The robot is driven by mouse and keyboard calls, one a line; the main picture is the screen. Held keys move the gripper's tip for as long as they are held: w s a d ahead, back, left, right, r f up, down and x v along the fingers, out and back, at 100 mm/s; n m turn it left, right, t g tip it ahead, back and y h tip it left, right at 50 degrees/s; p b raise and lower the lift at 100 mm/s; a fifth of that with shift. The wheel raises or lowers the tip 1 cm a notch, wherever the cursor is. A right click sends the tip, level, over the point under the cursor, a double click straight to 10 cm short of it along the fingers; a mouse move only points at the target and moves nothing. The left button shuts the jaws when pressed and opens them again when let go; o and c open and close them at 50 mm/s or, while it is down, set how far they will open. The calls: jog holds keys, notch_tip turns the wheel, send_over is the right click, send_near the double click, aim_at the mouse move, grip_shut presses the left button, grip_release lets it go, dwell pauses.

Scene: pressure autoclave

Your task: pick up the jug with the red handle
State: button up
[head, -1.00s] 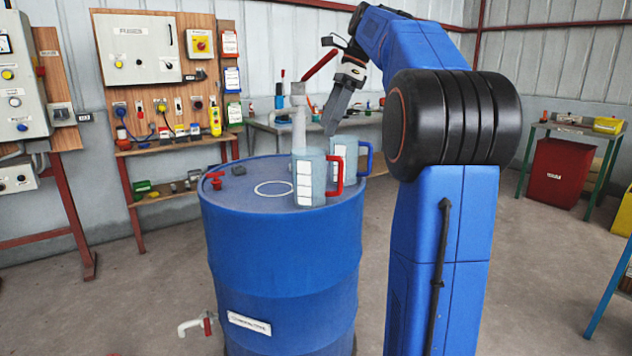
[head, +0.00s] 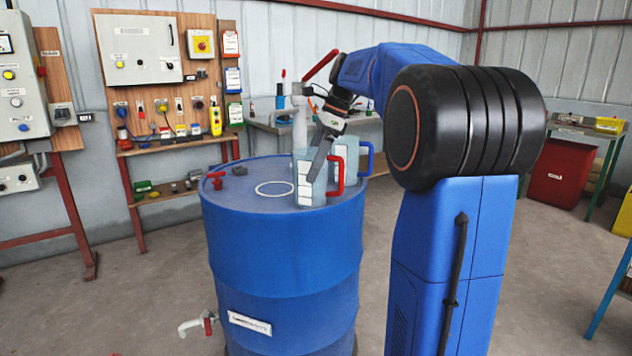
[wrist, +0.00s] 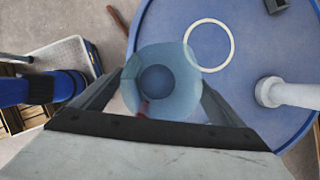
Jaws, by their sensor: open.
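The jug with the red handle (head: 318,194) stands upright on the lid of a blue drum (head: 275,250). Its red handle (head: 337,176) points right in the head view. In the wrist view the translucent bluish jug (wrist: 160,62) is seen from above, with part of the red handle near its lower edge. My gripper (wrist: 160,82) is open, with one finger on each side of the jug. In the head view my gripper (head: 313,172) overlaps the jug's upper body; contact cannot be told. A similar jug with a blue handle (head: 366,158) stands just behind.
A pale upright pipe (head: 299,125) rises from the lid behind the jugs, with a red lever (head: 320,66) above. A red valve (head: 216,180) and a white ring (head: 274,188) are on the lid's left and middle. A tap (head: 195,325) sticks out low on the drum.

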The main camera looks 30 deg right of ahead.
jog(key=shift+w+a+f, duration=0.1)
jog(key=shift+a+f, duration=0.05)
jog(key=shift+f, duration=0.4)
jog(key=c, duration=1.2)
